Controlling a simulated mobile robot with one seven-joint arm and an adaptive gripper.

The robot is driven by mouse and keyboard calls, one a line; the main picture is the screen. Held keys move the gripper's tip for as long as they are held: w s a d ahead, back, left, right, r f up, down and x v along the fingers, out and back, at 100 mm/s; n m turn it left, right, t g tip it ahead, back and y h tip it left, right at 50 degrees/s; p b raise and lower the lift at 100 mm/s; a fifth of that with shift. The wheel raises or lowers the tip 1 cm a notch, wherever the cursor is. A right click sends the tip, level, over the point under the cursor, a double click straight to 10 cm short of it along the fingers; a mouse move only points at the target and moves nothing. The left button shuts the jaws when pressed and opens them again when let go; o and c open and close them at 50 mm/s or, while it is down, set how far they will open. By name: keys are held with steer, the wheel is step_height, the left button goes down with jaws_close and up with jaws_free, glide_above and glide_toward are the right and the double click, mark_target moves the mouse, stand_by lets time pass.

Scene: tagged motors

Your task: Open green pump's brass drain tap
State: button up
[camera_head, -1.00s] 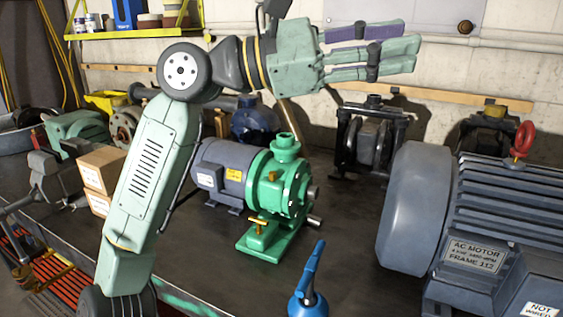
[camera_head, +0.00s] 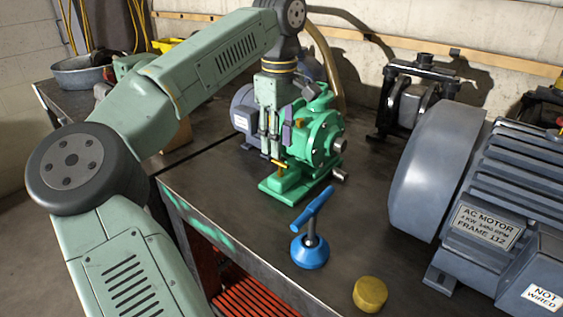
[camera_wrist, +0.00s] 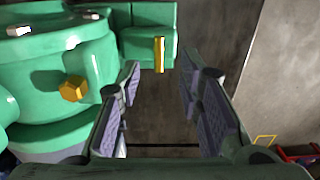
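The green pump (camera_head: 322,130) stands on the dark bench, its body partly hidden by my arm in the head view; it fills the left of the wrist view (camera_wrist: 50,60). Its brass drain tap (camera_head: 279,166) is low on the pump, above the green base. In the wrist view the tap's handle (camera_wrist: 159,55) shows as a narrow upright bar. My gripper (camera_head: 276,140) points down just above the tap. It is open and empty, and in the wrist view the tap lies beyond the fingertips (camera_wrist: 160,78), between their lines. I cannot tell any contact.
A brass hex plug (camera_wrist: 73,88) sits on the pump left of the fingers. A blue T-handled tool (camera_head: 310,245) and a yellow round piece (camera_head: 370,294) stand in front. A large grey AC motor (camera_head: 440,175) is to the right.

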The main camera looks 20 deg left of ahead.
mark_target(280, 163)
step_height(280, 163, down, 6)
steer(key=shift+d+f+p, duration=0.1)
steer(key=shift+p, duration=0.3)
steer(key=shift+c, duration=0.3)
jaws_close()
